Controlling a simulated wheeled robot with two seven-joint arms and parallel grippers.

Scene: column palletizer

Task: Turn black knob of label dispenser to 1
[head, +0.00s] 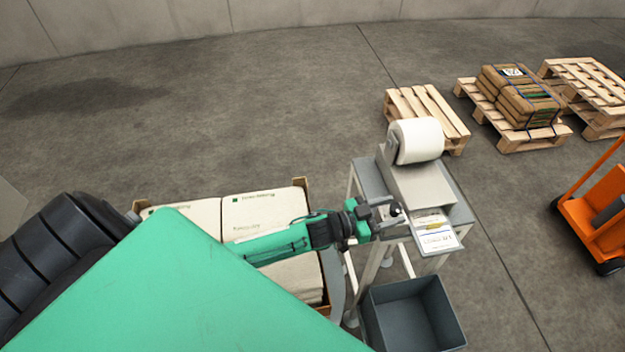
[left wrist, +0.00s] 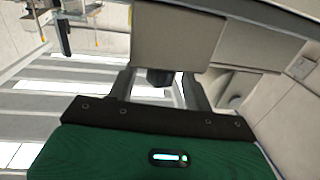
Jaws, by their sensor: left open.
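The label dispenser (head: 408,183) is a light grey box with a large white roll on top and printed labels (head: 434,232) at its front. It stands on a small grey table. My left gripper (head: 397,212) is at the dispenser's left side, its fingers pointing at it. In the left wrist view, the open fingers (left wrist: 160,88) lie on either side of a small dark knob (left wrist: 160,78) below a pale panel. I cannot tell whether they touch it. The knob's setting and any numbers are not readable. My right gripper is out of view.
A dark grey bin (head: 413,312) stands on the floor before the table (head: 459,212). White sacks (head: 262,208) are stacked left of it, under my arm. Wooden pallets (head: 437,118), one with brown sacks (head: 516,96), stand behind. An orange cart (head: 592,208) is at right.

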